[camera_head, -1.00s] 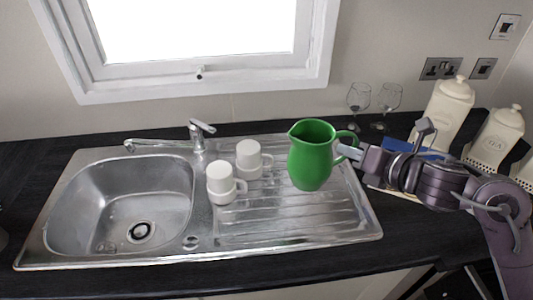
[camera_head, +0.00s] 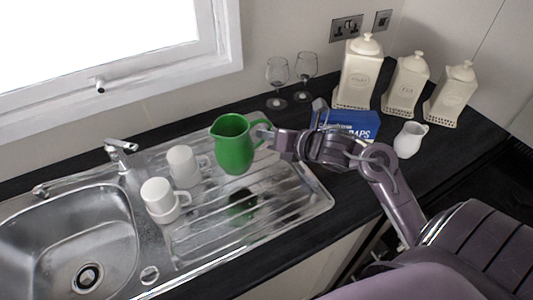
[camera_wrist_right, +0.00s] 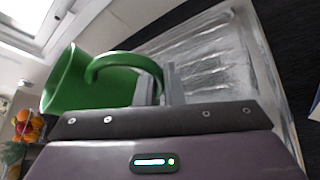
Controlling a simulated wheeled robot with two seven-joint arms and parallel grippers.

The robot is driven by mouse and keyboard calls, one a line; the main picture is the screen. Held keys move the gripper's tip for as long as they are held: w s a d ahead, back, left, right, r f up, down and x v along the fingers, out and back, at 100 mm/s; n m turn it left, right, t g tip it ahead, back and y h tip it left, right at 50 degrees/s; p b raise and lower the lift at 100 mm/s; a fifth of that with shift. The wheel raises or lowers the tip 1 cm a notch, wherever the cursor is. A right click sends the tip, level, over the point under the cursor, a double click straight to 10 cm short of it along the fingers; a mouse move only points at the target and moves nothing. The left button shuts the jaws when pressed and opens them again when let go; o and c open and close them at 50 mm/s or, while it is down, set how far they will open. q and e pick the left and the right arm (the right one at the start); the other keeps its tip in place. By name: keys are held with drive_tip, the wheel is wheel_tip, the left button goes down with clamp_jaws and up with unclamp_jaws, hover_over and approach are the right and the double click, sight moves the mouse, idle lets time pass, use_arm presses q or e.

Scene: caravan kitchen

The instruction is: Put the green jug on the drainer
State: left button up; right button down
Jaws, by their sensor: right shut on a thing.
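The green jug (camera_head: 234,150) is upright above the ribbed metal drainer (camera_head: 300,206), right of two white cups. A dark green reflection on the drainer lies apart below its base, so it looks held in the air. My right gripper (camera_head: 268,136) is shut on the jug's handle from the right. In the right wrist view the jug (camera_wrist_right: 75,85) is left of the fingers, its handle passing between the fingertips (camera_wrist_right: 160,82). Its base is hidden there. My left gripper is not in view.
Two white cups (camera_head: 183,166) (camera_head: 160,198) stand on the drainer's left part, close to the jug. The sink bowl (camera_head: 65,245) is further left. Two wine glasses (camera_head: 278,80), a blue box (camera_head: 347,124), cream canisters (camera_head: 359,75) and a white pitcher (camera_head: 410,140) stand behind or right.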

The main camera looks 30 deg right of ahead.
wheel_tip(320, 180, down, 6)
drive_tip(key=shift+f+p, duration=0.2)
drive_tip(key=shift+p, duration=0.1)
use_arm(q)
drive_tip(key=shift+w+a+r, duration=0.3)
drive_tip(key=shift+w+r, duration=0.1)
use_arm(e)
drive_tip(key=shift+f, duration=0.15)
drive_tip(key=c, duration=1.5)
unclamp_jaws()
drive_tip(key=shift+c, duration=0.2)
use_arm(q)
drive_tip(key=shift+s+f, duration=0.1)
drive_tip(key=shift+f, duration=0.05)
